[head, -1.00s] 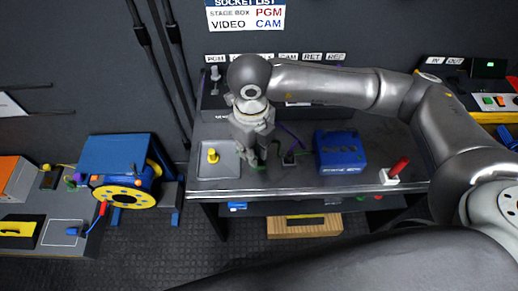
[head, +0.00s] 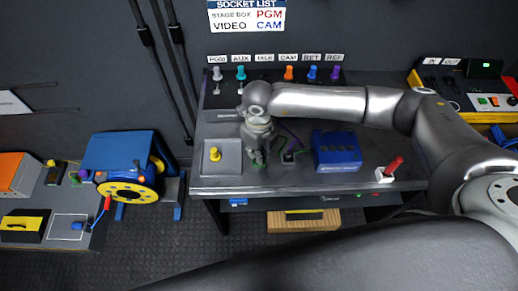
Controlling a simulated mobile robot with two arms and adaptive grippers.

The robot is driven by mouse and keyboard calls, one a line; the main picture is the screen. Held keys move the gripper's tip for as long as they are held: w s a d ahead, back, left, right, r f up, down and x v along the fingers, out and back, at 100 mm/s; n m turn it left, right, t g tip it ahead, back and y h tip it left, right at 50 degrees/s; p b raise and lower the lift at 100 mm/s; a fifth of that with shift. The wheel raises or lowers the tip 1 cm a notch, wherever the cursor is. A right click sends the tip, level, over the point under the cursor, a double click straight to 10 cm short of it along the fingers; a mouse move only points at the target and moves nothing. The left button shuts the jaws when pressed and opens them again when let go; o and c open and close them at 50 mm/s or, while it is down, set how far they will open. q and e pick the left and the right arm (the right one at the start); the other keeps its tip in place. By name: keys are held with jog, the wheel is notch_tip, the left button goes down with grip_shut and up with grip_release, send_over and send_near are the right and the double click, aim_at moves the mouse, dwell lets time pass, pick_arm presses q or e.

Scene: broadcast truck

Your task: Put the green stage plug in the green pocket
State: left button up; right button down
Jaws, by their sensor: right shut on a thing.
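My right gripper (head: 257,160) points down over the dark bench, just right of the grey tray. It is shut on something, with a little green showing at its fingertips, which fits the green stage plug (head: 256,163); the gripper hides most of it. A green cable (head: 285,147) shows to the right of the gripper. I cannot make out a green pocket for certain. My left gripper is not in view.
The grey tray (head: 208,171) holds a yellow plug (head: 215,154). A blue box (head: 337,151) and a red lever (head: 394,165) stand right of the gripper. Behind are labelled sockets with coloured plugs. A cable reel (head: 129,190) stands left.

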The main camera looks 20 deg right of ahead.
jog(key=shift+f, duration=0.15)
jog(key=c, duration=1.4)
grip_release()
jog(key=shift+c, duration=0.2)
jog(key=shift+r, duration=0.4)
notch_tip(320, 180, up, 12)
jog(key=b, duration=0.3)
jog(key=shift+f, duration=0.2)
